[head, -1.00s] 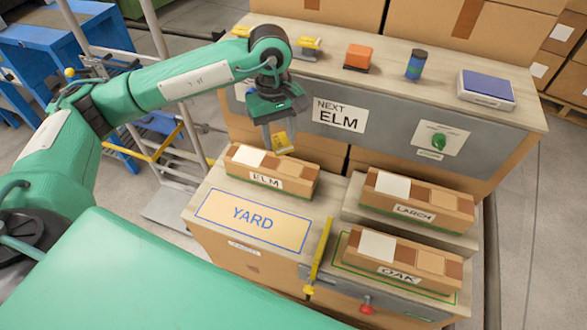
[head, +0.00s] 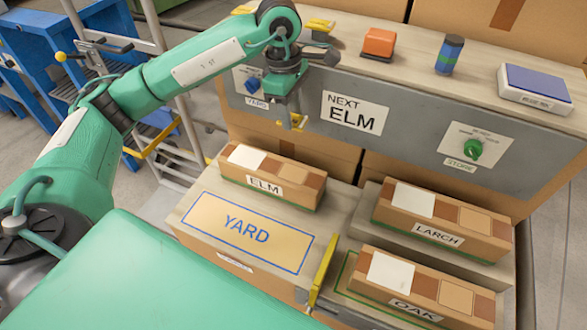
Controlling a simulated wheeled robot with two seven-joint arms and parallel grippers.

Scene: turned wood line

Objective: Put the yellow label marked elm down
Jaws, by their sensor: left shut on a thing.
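My left gripper (head: 291,119) points down and is shut on a small yellow label (head: 299,122), which shows partly, close to the fingertips. Any word on the label is too small to read. The gripper holds it in front of the grey panel, above and behind the carton marked ELM (head: 272,188), apart from its top as far as I can tell. That carton lies behind the blue-outlined YARD area (head: 246,232) and has a white patch on top. My right gripper is not in view.
Cartons marked LARCH (head: 441,229) and OAK (head: 414,304) lie to the right. A NEXT ELM sign (head: 355,113), a blue knob (head: 252,86) and a green knob (head: 473,149) are on the panel. A yellow bar (head: 322,270) stands beside the YARD area, which is clear.

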